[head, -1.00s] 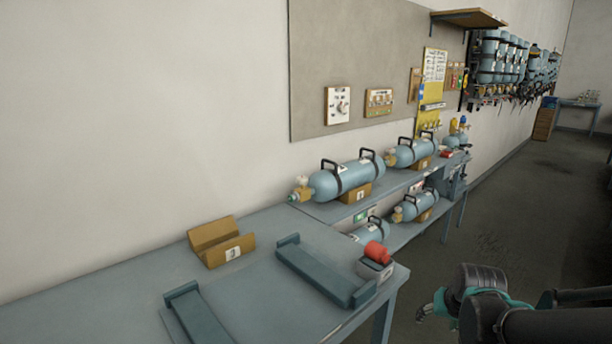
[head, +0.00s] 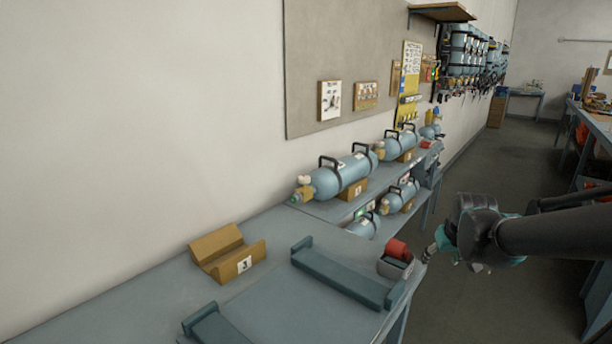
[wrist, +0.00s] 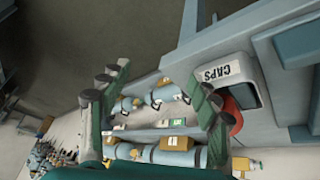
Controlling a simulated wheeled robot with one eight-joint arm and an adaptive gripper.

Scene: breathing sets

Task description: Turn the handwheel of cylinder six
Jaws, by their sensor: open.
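Several light-blue cylinders with black handles lie on a two-level rack along the wall in the head view. The nearest upper cylinder (head: 342,178) has its valve end (head: 302,188) toward the left, and another upper cylinder (head: 398,147) lies behind it. Lower cylinders (head: 400,197) and (head: 363,228) are partly hidden. I cannot tell which is cylinder six; the numbers are too small. My gripper (head: 436,249) is right of the rack, beyond the bench corner, apart from every cylinder. In the wrist view my open gripper (wrist: 155,112) has nothing between its fingers, with cylinders (wrist: 180,157) beyond.
The near bench (head: 270,300) carries an empty wooden cradle (head: 228,255) marked 3, a dark tray (head: 340,275) and a box (head: 395,266) with a red item; the wrist view shows its CAPS label (wrist: 225,72). Open floor (head: 490,190) lies right of the rack.

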